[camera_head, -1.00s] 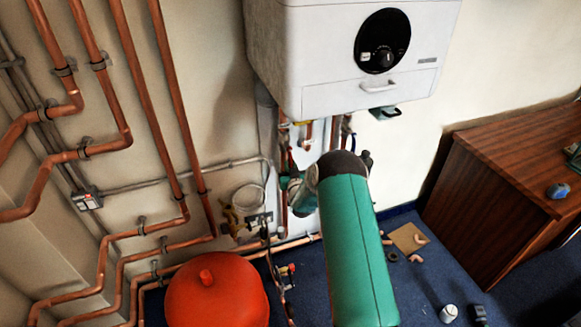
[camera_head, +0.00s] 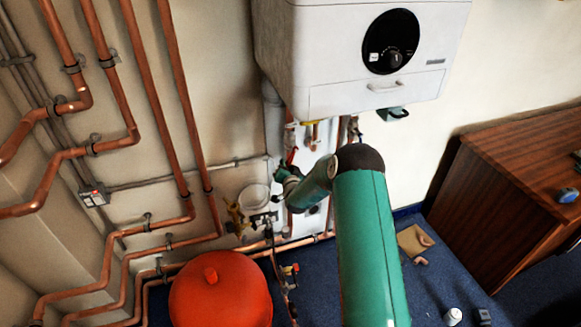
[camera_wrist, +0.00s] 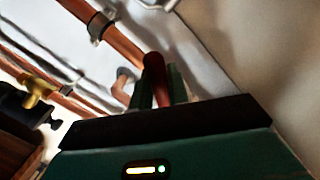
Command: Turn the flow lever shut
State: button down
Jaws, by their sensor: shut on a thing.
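The flow lever has a red handle (camera_wrist: 153,75), seen upright in the middle of the wrist view. My gripper (camera_wrist: 161,88) has its green fingers on both sides of this handle and is shut on it. In the head view a small part of the red lever (camera_head: 293,155) shows under the white boiler, among copper pipes. My gripper (camera_head: 284,173) reaches it there from below, at the end of my green arm. The valve body is mostly hidden by my gripper, so the lever's exact angle is hard to tell.
The white boiler (camera_head: 345,60) hangs above my arm. A red tank (camera_head: 222,292) stands on the blue floor at the lower left. Copper pipes (camera_head: 155,130) run along the left wall. A brass valve (camera_head: 236,216) sits left of my gripper. A wooden desk (camera_head: 500,200) stands at right.

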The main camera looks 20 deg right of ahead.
jog(key=a+r+m, duration=0.1)
jog(key=m, duration=0.1)
jog(key=shift+a+r+m, duration=0.1)
jog(key=shift+m, duration=0.2)
jog(key=shift+a+r+m+y, duration=0.5)
jog(key=shift+r+m, duration=0.2)
jog(key=shift+m, duration=0.4)
jog(key=shift+a+r+m+g+y, duration=0.2)
jog(key=shift+r+m+y, duration=0.15)
jog(key=shift+r+m, duration=0.75)
jog(key=shift+a+r+m+g+y, duration=0.3)
jog(key=shift+r+m, duration=0.35)
jog(key=shift+m, duration=0.85)
jog(key=shift+r, duration=0.1)
